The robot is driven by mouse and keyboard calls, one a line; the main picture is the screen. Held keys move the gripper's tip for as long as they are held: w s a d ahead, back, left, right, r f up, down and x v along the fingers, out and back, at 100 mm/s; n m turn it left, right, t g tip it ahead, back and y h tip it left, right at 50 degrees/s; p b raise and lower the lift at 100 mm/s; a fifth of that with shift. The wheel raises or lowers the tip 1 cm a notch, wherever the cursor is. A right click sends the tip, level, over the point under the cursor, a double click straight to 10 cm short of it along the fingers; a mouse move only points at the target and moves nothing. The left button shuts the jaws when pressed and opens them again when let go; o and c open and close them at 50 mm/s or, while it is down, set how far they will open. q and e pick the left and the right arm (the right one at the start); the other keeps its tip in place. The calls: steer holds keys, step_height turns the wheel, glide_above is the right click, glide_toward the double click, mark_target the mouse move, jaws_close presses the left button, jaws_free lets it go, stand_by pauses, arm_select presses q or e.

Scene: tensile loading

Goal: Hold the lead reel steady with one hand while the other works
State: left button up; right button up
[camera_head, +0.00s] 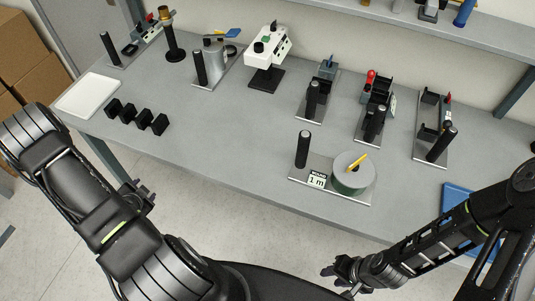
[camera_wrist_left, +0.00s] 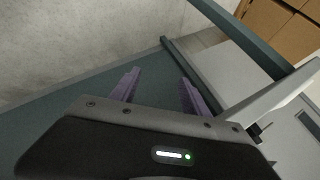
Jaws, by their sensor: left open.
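The lead reel (camera_head: 347,178), a grey-topped drum with a green side and a yellow piece on top, sits on a metal base plate (camera_head: 297,180) near the table's front edge. A black upright handle (camera_head: 303,149) and a "1 m" label (camera_head: 317,180) share that plate. My left gripper (camera_head: 139,199) is off the table's front edge, well left of the reel; its two purple-grey fingers are apart and empty in the left wrist view (camera_wrist_left: 160,77). My right gripper (camera_head: 340,276) is below the reel in the picture, in front of the table and apart from it; its finger opening is unclear.
Several fixtures with black handles, including one with a red knob (camera_head: 371,77), line the back of the grey table (camera_head: 240,137). A white tray (camera_head: 88,95) and several black blocks (camera_head: 136,117) lie at left. A blue tray (camera_head: 455,203) is at right, partly behind my right arm.

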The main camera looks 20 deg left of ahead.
arm_select(q)
steer(key=s+a+r+m+t, duration=0.2)
steer(key=s+a+r+m, duration=0.1)
steer(key=r+m, duration=0.55)
steer(key=s+a+r+m+t, duration=0.2)
steer(key=a+r+m, duration=0.1)
steer(key=r+m, duration=0.55)
steer(key=s+d+r+m+t+h, duration=0.2)
steer(key=s+d+r+m+h, duration=0.2)
steer(key=d+r+m, duration=0.55)
steer(key=w+d+f+n+t+h, duration=0.25)
steer(key=w+d+n+h, duration=0.65)
steer(key=w+d, duration=0.8)
steer(key=w+d+n+g+h, duration=0.1)
steer(key=w+d+n+h, duration=0.1)
steer(key=d+n, duration=0.4)
steer(key=w+d+f+n+g+h, duration=0.1)
steer(key=w+d+n, duration=0.3)
steer(key=d, duration=0.9)
steer(key=shift+w+f+n+g+h, duration=0.2)
steer(key=shift+n+g+h, duration=0.25)
steer(key=shift+n+h, duration=0.65)
